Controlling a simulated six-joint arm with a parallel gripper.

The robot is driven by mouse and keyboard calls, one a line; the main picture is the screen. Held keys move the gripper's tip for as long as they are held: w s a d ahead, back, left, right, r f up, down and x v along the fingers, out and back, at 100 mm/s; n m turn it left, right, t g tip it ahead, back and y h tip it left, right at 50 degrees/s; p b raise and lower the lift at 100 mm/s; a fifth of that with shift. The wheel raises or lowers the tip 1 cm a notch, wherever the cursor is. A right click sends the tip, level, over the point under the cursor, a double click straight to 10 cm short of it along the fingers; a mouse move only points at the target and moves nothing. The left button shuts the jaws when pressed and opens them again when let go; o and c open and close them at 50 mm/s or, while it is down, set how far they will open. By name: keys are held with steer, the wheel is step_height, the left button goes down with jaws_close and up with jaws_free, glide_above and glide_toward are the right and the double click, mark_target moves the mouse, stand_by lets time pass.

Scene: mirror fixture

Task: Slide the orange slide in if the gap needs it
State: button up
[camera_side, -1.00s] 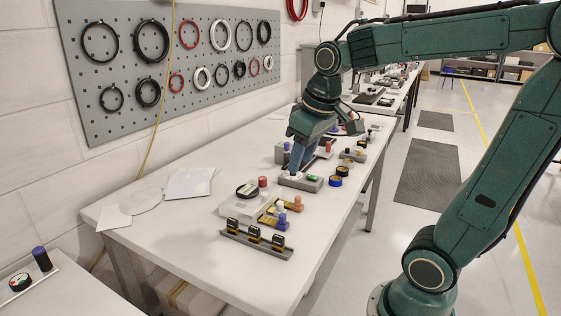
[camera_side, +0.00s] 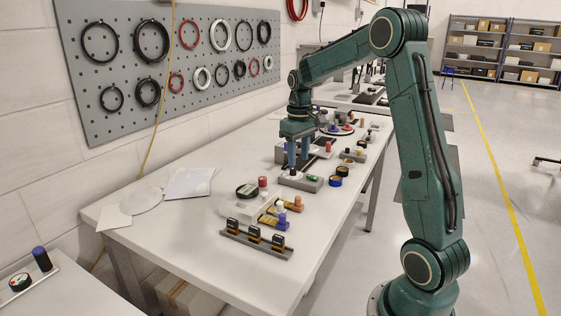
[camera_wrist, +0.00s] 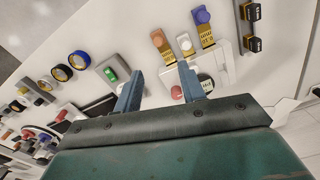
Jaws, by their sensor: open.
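The orange slide (camera_side: 298,203) stands in a row with a white-knobbed slide (camera_side: 280,206) and a blue-knobbed slide (camera_side: 282,222) on the white table. In the wrist view the orange slide (camera_wrist: 157,38) has a round knob and a yellow-and-black label, left of the white one (camera_wrist: 184,42) and blue one (camera_wrist: 203,16). My gripper (camera_side: 298,166) points down, open and empty, above or beside a grey block (camera_side: 309,184) with a green window; contact cannot be told. In the wrist view its fingertips (camera_wrist: 161,70) are apart with white surface between them. I cannot make out the gap.
A grey rail (camera_side: 256,243) holds several black-and-yellow blocks at the front. Blue and yellow rings (camera_side: 335,181) lie right of the grey block. The table's left front is mostly clear, apart from papers.

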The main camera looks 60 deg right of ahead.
mark_target(297, 196)
steer(key=shift+d+f, duration=0.2)
steer(key=shift+d, duration=0.05)
steer(key=shift+f, duration=6.85)
steer(key=shift+c, duration=0.4)
jaws_close()
